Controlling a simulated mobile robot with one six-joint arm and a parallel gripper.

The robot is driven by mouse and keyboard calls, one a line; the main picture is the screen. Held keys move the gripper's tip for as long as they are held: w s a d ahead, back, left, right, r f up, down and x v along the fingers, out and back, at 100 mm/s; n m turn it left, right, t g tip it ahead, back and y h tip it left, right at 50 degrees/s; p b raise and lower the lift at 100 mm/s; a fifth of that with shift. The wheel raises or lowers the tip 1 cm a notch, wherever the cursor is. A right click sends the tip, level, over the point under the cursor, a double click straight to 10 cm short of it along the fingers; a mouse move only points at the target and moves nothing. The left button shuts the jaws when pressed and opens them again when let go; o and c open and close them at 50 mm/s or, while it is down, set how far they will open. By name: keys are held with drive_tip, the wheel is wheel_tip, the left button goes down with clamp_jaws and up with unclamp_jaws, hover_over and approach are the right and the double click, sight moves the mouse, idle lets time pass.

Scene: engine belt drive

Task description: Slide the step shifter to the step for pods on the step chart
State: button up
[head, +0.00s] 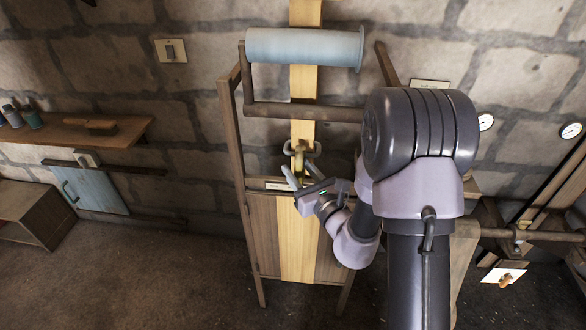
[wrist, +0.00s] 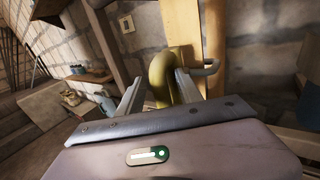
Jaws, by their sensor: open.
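A brass, hook-shaped handle (head: 299,158), which looks like the step shifter's, stands in front of the yellow belt (head: 304,112) on the wooden frame. Grey curved prongs (head: 314,150) sit on either side of it. My gripper (head: 301,174) is open at the handle. In the wrist view the thick bent handle (wrist: 160,72) stands between the two fingers of my gripper (wrist: 158,84); I cannot tell whether they touch it. No step chart can be made out for certain; a small pale label (head: 278,186) on the frame is unreadable.
A shelf (head: 75,132) with bottles and a brush is on the left wall. A pale plaque (head: 430,86), partly behind my arm, and round gauges (head: 571,130) are at right.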

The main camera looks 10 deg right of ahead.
drive_tip(key=shift+x, duration=1.5)
clamp_jaws()
